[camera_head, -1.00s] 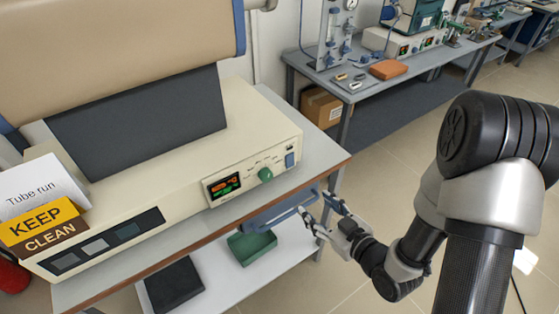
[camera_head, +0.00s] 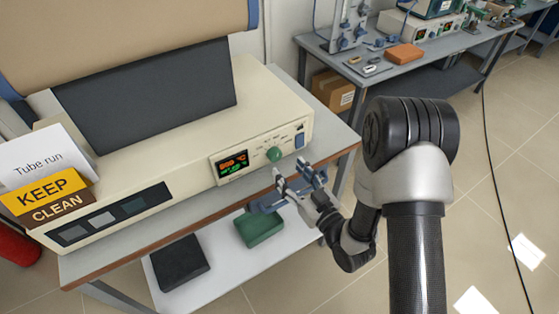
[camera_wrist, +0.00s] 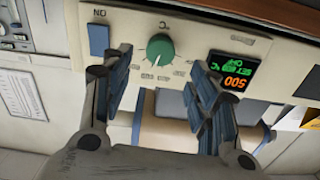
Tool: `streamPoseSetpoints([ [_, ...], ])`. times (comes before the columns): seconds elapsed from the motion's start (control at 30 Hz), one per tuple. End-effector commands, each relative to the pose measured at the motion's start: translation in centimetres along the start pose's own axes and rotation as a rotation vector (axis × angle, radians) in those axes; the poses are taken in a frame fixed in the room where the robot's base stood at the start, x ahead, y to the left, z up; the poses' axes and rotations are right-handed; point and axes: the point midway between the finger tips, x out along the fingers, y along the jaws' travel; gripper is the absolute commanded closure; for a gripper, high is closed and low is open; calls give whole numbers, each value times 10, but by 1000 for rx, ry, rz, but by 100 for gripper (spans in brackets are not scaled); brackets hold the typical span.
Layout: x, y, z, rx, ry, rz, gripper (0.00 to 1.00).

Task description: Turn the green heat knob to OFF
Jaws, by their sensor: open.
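The green heat knob (camera_head: 274,155) sits on the cream front panel of the furnace (camera_head: 232,110), between a lit display (camera_head: 232,164) and a blue switch (camera_head: 299,140). In the wrist view the knob (camera_wrist: 160,48) is round with a white pointer mark, and printed labels ring it. My gripper (camera_head: 292,172) is open and empty, just in front of and below the knob in the head view. In the wrist view its two blue-padded fingers (camera_wrist: 160,75) stand apart on either side of the knob's lower part. I cannot tell whether they touch it.
The bench edge (camera_head: 190,212) runs below the panel. A green box (camera_head: 259,228) and a black block (camera_head: 180,262) lie on the lower shelf. A sign reading KEEP CLEAN (camera_head: 45,200) stands at the left.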

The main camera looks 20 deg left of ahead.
Motion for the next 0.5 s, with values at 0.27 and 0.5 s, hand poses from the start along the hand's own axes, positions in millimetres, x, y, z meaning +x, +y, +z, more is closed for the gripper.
streamPoseSetpoints([
  [0.27,48,0,1,-1,1,-1,46],
  [0.5,62,0,0,1,0,0,46],
])
